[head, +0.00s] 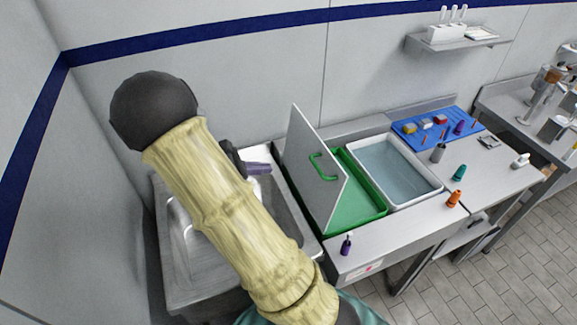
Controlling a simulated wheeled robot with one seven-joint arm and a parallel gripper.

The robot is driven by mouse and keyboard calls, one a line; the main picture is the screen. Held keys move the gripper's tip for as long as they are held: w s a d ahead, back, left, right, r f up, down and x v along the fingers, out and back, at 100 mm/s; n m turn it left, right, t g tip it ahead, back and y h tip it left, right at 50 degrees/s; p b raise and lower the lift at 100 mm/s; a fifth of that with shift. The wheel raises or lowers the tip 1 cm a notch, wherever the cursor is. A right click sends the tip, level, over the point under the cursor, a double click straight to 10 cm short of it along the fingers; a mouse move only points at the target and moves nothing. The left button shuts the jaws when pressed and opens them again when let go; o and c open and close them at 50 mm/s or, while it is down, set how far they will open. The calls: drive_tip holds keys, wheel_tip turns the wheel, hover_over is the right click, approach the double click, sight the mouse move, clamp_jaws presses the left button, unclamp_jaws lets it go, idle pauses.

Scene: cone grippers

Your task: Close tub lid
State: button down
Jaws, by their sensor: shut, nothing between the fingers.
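The lid (318,168) is a flat grey panel with a green handle (323,166) on its face. It stands steeply raised along the left side of the green tub (362,204), whose green inside is partly uncovered. The tub is set into the metal counter. My gripper (264,168) has purple fingers and is shut and empty. It shows to the left of the lid, over the sink area, apart from the lid in the picture. My arm hides much of the sink and part of the gripper's dark body.
A white basin of water (394,169) sits right of the tub. A purple bottle (346,244) stands at the counter's front; an orange one (454,199) and a teal one (459,173) stand farther right. A blue mat (407,138) holds small items. A wall shelf (450,43) hangs above.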

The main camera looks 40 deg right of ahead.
sight(316, 167)
drive_tip(key=p+x, duration=0.5)
drive_tip(key=x, duration=0.8)
drive_tip(key=shift+s+r, duration=0.1)
drive_tip(key=shift+r, duration=0.05)
drive_tip(key=shift+d+f, duration=0.25)
drive_tip(key=shift+d, duration=0.05)
drive_tip(key=shift+d, duration=0.15)
